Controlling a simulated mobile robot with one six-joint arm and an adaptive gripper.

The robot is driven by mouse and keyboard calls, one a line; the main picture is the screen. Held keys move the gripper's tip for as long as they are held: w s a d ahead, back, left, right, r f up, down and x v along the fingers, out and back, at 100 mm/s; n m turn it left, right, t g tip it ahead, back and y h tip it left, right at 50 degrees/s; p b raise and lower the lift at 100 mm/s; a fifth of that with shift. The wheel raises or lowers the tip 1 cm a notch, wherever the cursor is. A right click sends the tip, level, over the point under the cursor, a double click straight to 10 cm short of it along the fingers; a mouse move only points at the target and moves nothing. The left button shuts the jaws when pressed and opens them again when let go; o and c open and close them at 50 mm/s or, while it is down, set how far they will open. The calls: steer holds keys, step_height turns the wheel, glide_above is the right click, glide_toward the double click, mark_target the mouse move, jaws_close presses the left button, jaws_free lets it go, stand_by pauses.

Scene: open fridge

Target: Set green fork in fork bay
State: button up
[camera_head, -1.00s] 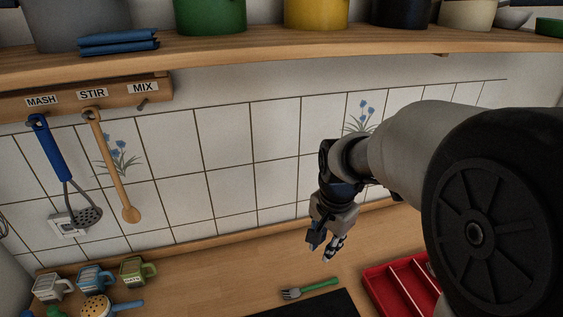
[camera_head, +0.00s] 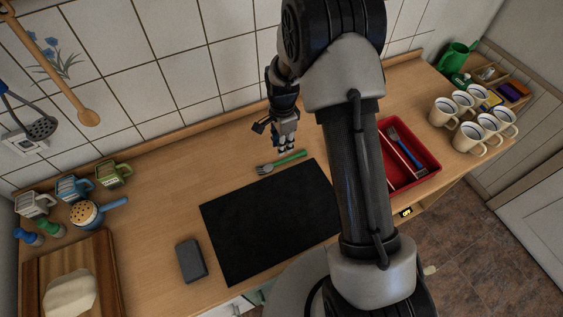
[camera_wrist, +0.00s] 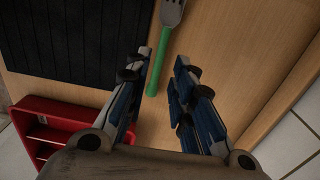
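The green fork (camera_head: 284,161) lies on the wooden counter just behind the black mat, with its grey tines to the left. In the wrist view the fork (camera_wrist: 159,62) shows beyond my fingers, its green handle end between the fingertip lines. The red tray (camera_head: 428,174) stands right of my arm, with a blue-handled fork (camera_head: 407,150) in one compartment. My arm hides its left part. The tray also shows in the wrist view (camera_wrist: 62,105).
The black mat (camera_head: 262,222) lies in front of the fork. Several white mugs (camera_head: 470,137) stand right of the tray. Coloured mugs (camera_head: 73,188), a cutting board (camera_head: 103,255) and a dark block (camera_head: 191,260) are at the left. The tiled wall rises close behind my gripper.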

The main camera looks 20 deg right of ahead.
mark_target(281, 160)
steer(key=f, duration=0.9)
steer(key=shift+w+a+f+b, duration=0.1)
steer(key=shift+w+b, duration=0.1)
steer(key=shift+b, duration=0.2)
jaws_close()
